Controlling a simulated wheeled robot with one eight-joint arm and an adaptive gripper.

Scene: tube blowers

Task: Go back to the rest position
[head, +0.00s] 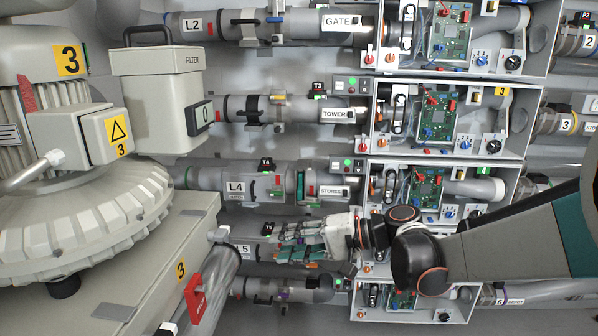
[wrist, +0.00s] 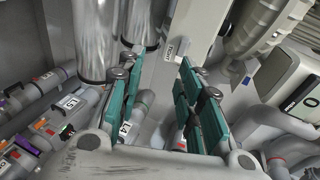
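My gripper (head: 283,246) reaches in from the right in the head view, in front of the lower pipe rows near the L5 label. In the wrist view my gripper (wrist: 158,72) shows its two teal-padded fingers well apart, with nothing between them. Beyond the fingers are pipes, and the L4 label (wrist: 126,128) shows between them.
A large blower (head: 70,215) and a filter box (head: 160,95) fill the left. Pipe rows with labels L2 (head: 192,25) and L4 (head: 236,187) cross the back wall. Open control boxes with a green circuit board (head: 438,117) stand behind my arm. Shiny metal pipes (wrist: 95,40) stand close beyond the fingers.

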